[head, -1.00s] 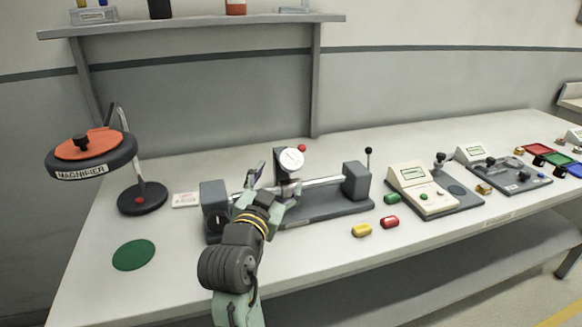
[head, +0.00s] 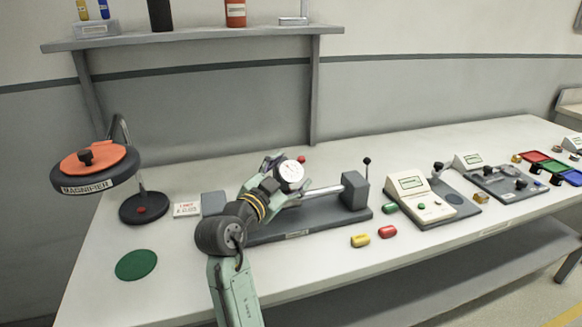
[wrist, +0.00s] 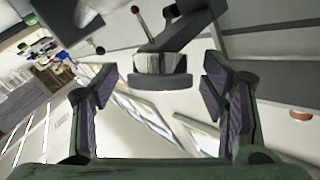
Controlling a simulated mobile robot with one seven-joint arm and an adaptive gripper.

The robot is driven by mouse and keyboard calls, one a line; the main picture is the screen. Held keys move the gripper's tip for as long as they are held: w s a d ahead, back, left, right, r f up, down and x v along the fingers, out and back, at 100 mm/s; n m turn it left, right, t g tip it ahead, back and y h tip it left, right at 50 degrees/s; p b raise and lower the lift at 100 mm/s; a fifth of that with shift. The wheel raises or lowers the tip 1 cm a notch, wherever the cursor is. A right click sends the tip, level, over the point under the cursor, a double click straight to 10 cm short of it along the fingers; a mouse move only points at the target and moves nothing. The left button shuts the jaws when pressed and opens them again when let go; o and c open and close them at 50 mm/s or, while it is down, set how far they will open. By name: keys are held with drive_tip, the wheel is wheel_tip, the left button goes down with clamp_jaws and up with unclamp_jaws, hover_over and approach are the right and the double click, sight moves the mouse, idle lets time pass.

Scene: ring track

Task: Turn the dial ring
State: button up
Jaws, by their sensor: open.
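The dial gauge (head: 291,172) has a round white face and stands on the dark bench fixture (head: 340,220) with a silver bar. In the wrist view its dark grey dial ring (wrist: 160,83) shows edge-on below a silver body. My gripper (head: 280,180) is open at the gauge in the head view. In the wrist view my gripper (wrist: 160,88) has one finger on each side of the ring, with a visible gap on both sides. My gripper partly hides the fixture's left part in the head view.
A magnifier lamp (head: 93,168) and a green disc (head: 136,264) are at the left. A yellow piece (head: 360,241), a red piece (head: 387,232) and a green piece (head: 390,208) lie right of the fixture. A cream meter (head: 422,200) stands further right.

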drive_tip(key=shift+w+d, duration=0.25)
drive_tip(key=shift+w, duration=0.2)
drive_tip(key=c, duration=1.2)
drive_tip(key=shift+o, duration=0.2)
drive_tip(key=shift+d+f+n+t+y+b, duration=0.1)
drive_tip(key=shift+f+n+t+y+b, duration=0.25)
drive_tip(key=shift+b, duration=0.2)
drive_tip(key=shift+r+n+t+y+b, duration=0.25)
drive_tip(key=shift+n+t+y, duration=0.3)
drive_tip(key=shift+n, duration=0.2)
drive_tip(key=shift+r+n+t+y+b, duration=0.1)
drive_tip(key=shift+n+t+y+b, duration=0.1)
drive_tip(key=shift+n+t+y, duration=0.35)
drive_tip(key=o, duration=1.2)
drive_tip(key=shift+g, duration=0.25)
drive_tip(key=shift+c, duration=0.2)
drive_tip(key=shift+s, duration=0.1)
